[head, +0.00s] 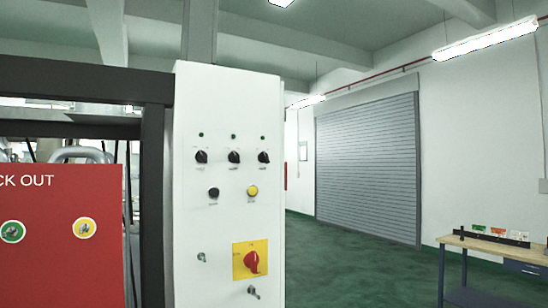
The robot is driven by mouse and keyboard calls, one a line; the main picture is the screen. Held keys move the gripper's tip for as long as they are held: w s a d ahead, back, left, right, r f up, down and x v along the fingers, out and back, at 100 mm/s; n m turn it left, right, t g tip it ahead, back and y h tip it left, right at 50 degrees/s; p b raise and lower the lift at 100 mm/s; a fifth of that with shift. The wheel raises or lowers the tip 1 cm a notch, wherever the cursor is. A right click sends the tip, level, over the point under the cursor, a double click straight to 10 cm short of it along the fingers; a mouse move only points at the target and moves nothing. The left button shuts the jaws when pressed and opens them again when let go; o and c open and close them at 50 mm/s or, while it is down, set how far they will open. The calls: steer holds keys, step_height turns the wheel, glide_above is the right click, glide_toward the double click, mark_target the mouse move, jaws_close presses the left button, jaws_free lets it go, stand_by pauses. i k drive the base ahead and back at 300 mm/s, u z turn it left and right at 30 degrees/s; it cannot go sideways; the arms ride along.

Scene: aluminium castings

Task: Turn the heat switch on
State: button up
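A white control cabinet (225,130) stands in the middle of the head view. It carries a row of three black rotary switches: left (201,157), middle (234,157) and right (264,157). A small dark green lamp sits above each one. The labels are too small to read, so I cannot tell which is the heat switch. Below are a black button (214,192) and a yellow button (252,191). A red rotary handle (251,262) sits on a yellow plate (242,247) lower down. My gripper is not in view.
A red lock-out board (68,240) and a dark frame (152,190) stand left of the cabinet. Metal fittings (202,257) stick out low on the panel. A workbench (485,249) is at the right. Green floor (345,265) between is clear, up to a grey shutter (368,165).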

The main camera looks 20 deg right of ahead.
mark_target(263, 158)
steer(key=z, duration=0.25)
steer(key=i, duration=0.95)
steer(key=u, duration=0.5)
